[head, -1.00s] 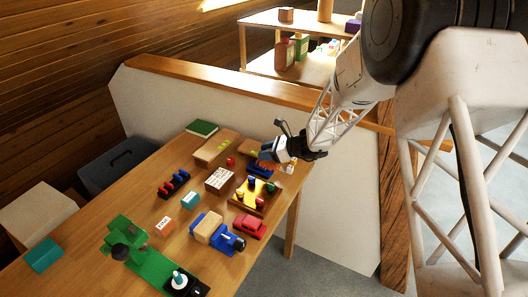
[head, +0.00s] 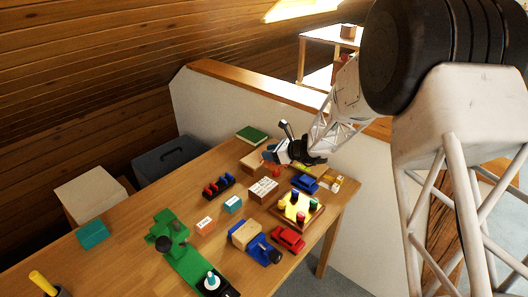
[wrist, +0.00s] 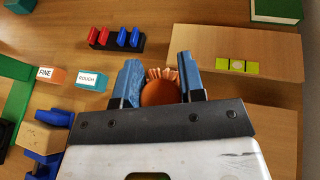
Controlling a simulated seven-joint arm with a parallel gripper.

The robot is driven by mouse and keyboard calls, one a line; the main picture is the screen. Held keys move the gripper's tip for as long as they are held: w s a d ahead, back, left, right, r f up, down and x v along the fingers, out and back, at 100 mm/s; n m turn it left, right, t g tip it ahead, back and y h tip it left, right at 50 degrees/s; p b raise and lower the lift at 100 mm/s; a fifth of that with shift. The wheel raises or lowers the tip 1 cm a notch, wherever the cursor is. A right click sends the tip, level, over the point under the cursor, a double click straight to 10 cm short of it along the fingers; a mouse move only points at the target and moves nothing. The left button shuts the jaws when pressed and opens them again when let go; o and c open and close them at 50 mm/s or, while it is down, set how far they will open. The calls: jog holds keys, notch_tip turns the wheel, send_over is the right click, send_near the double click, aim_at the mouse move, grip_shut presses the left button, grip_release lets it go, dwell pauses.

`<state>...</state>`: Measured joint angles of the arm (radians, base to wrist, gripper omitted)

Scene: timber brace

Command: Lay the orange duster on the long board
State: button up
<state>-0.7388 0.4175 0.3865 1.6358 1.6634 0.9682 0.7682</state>
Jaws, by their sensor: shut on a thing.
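My gripper (wrist: 160,85) has blue fingers and is shut on the orange duster (wrist: 162,93), whose pale ruffled edge shows between them. In the head view my gripper (head: 270,156) is over the far part of the table, close to a wooden board (head: 251,161). In the wrist view this board (wrist: 205,45) lies just ahead and to the right of the fingers, with yellow-green squares on it. A second wooden board (wrist: 275,125) is at the lower right, partly hidden by my gripper. I cannot tell which board is longer.
A green book (head: 252,133) lies beyond the boards. A rack of red and blue pegs (head: 218,187), a teal block (head: 233,204) and a lettered block (head: 263,190) stand nearby. A peg tray (head: 283,208), a blue car (head: 305,183) and a red car (head: 288,238) are nearer the right edge.

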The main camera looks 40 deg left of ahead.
jog(key=shift+s+a, duration=0.3)
jog(key=shift+a, duration=0.3)
send_over(260, 149)
jog(key=shift+s+d+f, duration=0.1)
jog(key=shift+d+f, duration=0.05)
jog(key=shift+f, duration=0.55)
dwell(0.5)
jog(key=shift+f, duration=1.75)
jog(key=shift+f, duration=0.15)
jog(key=o, duration=0.9)
jog(key=shift+o, duration=0.2)
